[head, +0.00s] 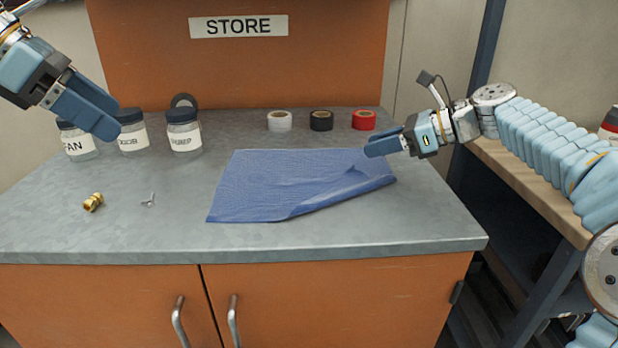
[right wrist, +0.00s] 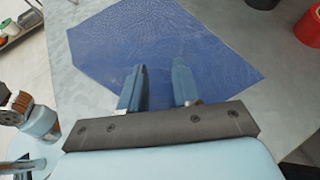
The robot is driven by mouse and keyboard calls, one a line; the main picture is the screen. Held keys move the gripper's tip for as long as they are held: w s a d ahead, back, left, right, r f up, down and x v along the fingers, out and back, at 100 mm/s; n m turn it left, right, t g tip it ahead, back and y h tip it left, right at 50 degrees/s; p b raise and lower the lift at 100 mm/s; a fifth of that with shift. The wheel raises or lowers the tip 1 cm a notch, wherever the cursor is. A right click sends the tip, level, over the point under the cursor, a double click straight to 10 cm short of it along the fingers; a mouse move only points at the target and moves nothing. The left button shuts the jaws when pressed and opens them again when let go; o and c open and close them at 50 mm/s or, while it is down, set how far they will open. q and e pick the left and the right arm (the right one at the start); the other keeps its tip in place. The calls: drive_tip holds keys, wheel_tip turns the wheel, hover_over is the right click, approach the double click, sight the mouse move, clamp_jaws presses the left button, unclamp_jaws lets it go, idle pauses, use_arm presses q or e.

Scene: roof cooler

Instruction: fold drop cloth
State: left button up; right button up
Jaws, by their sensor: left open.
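The blue drop cloth (head: 275,185) lies on the grey counter. Its front edge runs slantwise up to the right, and a raised crease shows near its right end. It also shows in the right wrist view (right wrist: 140,40). My right gripper (head: 375,147) is at the cloth's back right edge, pointing left. In the right wrist view its two fingers (right wrist: 158,80) stand apart with blue cloth visible between and beyond them; I cannot tell whether they touch it. My left gripper (head: 108,122) is open and empty, raised at the upper left in front of the jars, away from the cloth.
Several labelled jars (head: 184,135) stand at the back left of the counter (head: 340,235). White, black (head: 321,121) and red tape rolls stand behind the cloth. A brass fitting (head: 93,202) and a small metal piece (head: 149,200) lie left of it. The counter's front is clear.

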drive_tip(key=shift+o, duration=0.4)
drive_tip(key=o, duration=1.2)
drive_tip(key=shift+s+d+r+g+h, duration=0.25)
drive_tip(key=shift+d+r+g+h, duration=0.15)
drive_tip(key=shift+r+h, duration=0.35)
drive_tip(key=shift+s+d+r+g+h, duration=0.25)
drive_tip(key=shift+d+r+h, duration=0.35)
drive_tip(key=shift+r, duration=0.2)
drive_tip(key=shift+s+d+r+g+h, duration=0.25)
drive_tip(key=shift+d+r+g+h, duration=0.15)
drive_tip(key=shift+r+h, duration=0.4)
